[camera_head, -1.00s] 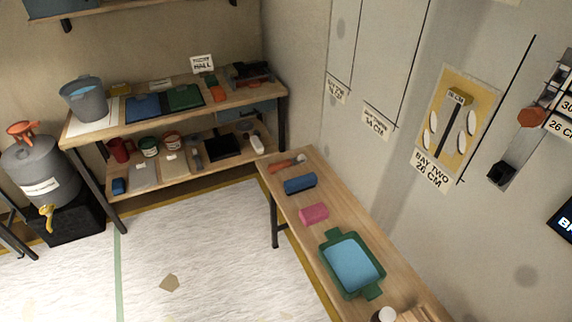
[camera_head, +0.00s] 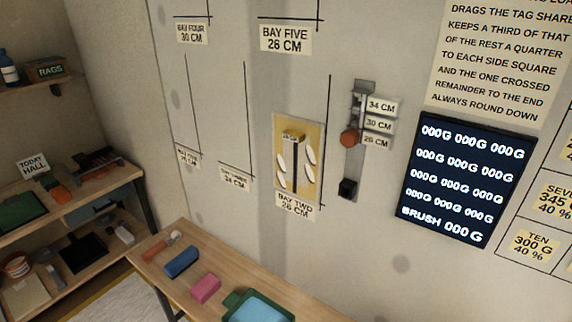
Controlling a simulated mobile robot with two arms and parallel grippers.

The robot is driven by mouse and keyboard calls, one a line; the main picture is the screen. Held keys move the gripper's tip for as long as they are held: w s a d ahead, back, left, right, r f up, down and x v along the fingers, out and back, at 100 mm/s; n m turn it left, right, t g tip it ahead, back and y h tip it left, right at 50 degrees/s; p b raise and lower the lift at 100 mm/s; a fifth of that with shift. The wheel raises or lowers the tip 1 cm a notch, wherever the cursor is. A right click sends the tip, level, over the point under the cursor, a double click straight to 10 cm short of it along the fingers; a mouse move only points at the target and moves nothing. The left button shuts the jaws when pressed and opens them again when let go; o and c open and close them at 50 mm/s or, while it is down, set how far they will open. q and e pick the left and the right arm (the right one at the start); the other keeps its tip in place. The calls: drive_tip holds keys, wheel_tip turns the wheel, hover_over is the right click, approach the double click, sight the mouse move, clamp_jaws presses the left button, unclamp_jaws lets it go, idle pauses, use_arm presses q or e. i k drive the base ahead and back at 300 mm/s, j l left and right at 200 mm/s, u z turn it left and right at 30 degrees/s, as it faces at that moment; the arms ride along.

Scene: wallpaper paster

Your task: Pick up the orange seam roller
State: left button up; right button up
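An item with an orange handle and a pale round end, which looks like the orange seam roller (camera_head: 155,248), lies at the far left end of the wooden bench (camera_head: 228,260) along the wall. A blue block-like item (camera_head: 181,262) and a pink one (camera_head: 205,288) lie nearer on the same bench. Neither of my grippers is in view.
A green tray with blue inside (camera_head: 256,308) is on the bench, cut off by the bottom edge. A two-level shelf table (camera_head: 110,190) stands at the left. The wall holds a yellow panel (camera_head: 299,150), a slider with an orange knob (camera_head: 349,138) and a dark display (camera_head: 465,180).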

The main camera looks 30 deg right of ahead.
sight(147, 256)
drive_tip(key=z, duration=0.4)
drive_tip(key=i+j+z, duration=0.6)
drive_tip(key=j+z, duration=0.3)
drive_tip(key=i+j, duration=0.05)
